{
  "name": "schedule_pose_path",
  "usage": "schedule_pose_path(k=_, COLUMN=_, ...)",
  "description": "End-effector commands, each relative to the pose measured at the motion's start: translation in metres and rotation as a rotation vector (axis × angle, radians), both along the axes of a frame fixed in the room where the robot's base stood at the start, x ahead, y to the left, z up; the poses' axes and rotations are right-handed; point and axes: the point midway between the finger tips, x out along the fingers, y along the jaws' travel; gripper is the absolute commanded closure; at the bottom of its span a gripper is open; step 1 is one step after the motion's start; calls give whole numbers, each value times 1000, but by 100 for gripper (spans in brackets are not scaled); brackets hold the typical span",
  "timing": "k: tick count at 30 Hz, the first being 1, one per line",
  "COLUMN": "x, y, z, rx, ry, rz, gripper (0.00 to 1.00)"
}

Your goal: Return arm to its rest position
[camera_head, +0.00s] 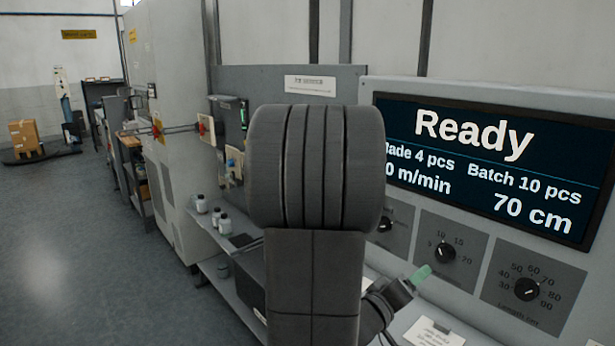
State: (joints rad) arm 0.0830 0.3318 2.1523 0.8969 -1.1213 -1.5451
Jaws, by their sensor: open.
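My arm fills the middle of the head view. Its thick dark grey link (312,290) rises to a wide rounded joint (315,168). Behind the link at the lower right, a dark end part with a pale green tip shows, which appears to be my gripper (416,278). It is mostly hidden by the link, and I see nothing held at its tip. It is in front of the machine's control panel, below the dials.
The panel's screen (495,160) reads "Ready", "Batch 10 pcs" and "70 cm". Dials (527,289) sit below it. White bottles (223,225) stand on a ledge to the left of my arm. Open floor (80,250) lies at the left, with a cardboard box (24,136) far back.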

Motion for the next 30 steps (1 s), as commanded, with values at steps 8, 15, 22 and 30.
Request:
schedule_pose_path(k=8, x=7, y=-10, z=0, rx=0, ry=1, rz=-4, gripper=42)
schedule_pose_path(k=15, x=36, y=-44, z=1, rx=0, ry=0, rz=-4, gripper=42)
schedule_pose_path(k=22, x=66, y=-80, z=1, rx=0, ry=0, rz=-4, gripper=42)
schedule_pose_path(k=30, x=81, y=-95, z=-2, rx=94, ry=-114, rz=0, gripper=42)
